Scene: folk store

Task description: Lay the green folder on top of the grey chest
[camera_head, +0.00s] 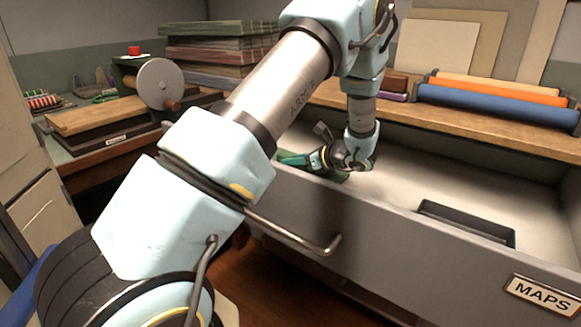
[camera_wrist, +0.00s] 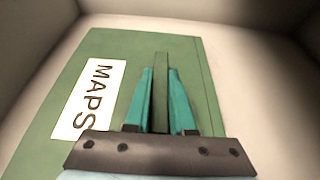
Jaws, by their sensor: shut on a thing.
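The green folder (camera_wrist: 52,152) lies flat on the pale drawer floor in the wrist view, with a white MAPS label on it. My gripper (camera_wrist: 160,75) has its two teal fingers shut on a raised green strip of the folder. In the head view my gripper (camera_head: 290,160) reaches down into the left end of the open drawer of the grey chest (camera_head: 380,235). Only a little of the folder shows there, behind the drawer front and my gripper.
The drawer front carries a MAPS plate (camera_head: 541,295) and a bar handle (camera_head: 295,236). Blue and orange rolls (camera_head: 490,98) and boards (camera_head: 440,45) occupy the wooden surface (camera_head: 450,127) behind the drawer. A side table at left holds a round-disc device (camera_head: 160,83).

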